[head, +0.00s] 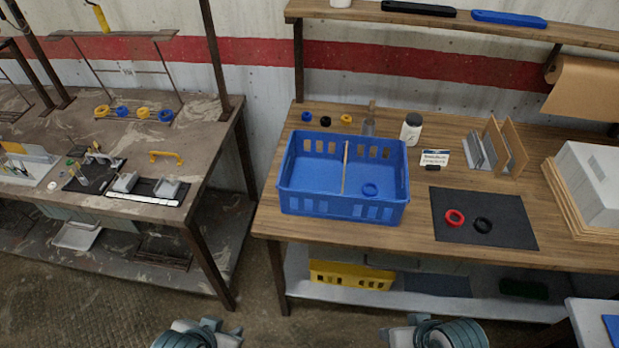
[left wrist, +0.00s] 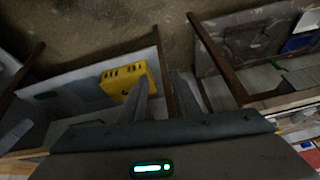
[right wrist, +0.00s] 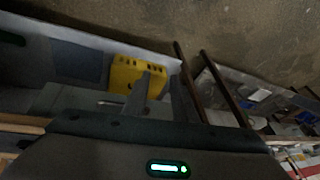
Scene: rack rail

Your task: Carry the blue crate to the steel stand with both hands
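The blue crate (head: 340,208) stands upright on the left part of the wooden workbench. My left gripper (head: 205,327) and my right gripper (head: 418,322) are low at the bottom of the head view, in front of the bench and apart from the crate. In the left wrist view (left wrist: 163,95) and right wrist view (right wrist: 160,95) the fingers are spread with nothing between them. A pale surface with a blue patch (head: 592,318) at the bottom right may be the steel stand; it is mostly cut off.
A black mat (head: 485,232) with a red and a black ring lies right of the crate. A white bottle (head: 411,128), card and upright dividers stand behind. A yellow crate (head: 350,275) sits on the lower shelf. A cluttered second table (head: 215,150) stands left, across a gap.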

